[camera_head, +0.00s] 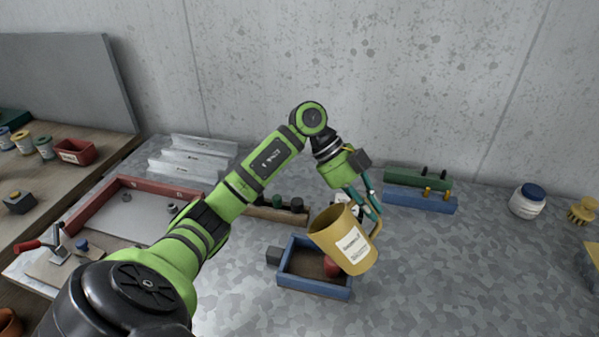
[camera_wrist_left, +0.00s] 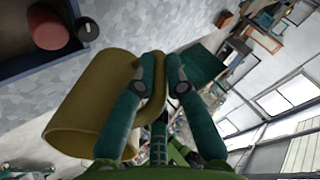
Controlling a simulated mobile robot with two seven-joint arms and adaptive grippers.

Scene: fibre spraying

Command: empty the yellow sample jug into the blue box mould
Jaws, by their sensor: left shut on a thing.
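The yellow sample jug (camera_head: 343,240) is held tilted above the right side of the blue box mould (camera_head: 313,289). Its open mouth faces up and to the left in the head view, and a white label shows on its side. My left gripper (camera_head: 371,211) is shut on the jug's handle; in the left wrist view the teal fingers close around the handle of the jug (camera_wrist_left: 95,105). The mould has a brown floor and a red cylinder (camera_head: 332,267) inside, partly hidden by the jug. No stream from the jug shows. My right gripper is not in view.
A blue block and a green block (camera_head: 417,181) lie behind to the right. A white jar with a blue lid (camera_head: 527,200) stands farther right. A red frame (camera_head: 118,197) and metal angle pieces lie left. The grey tabletop right of the mould is clear.

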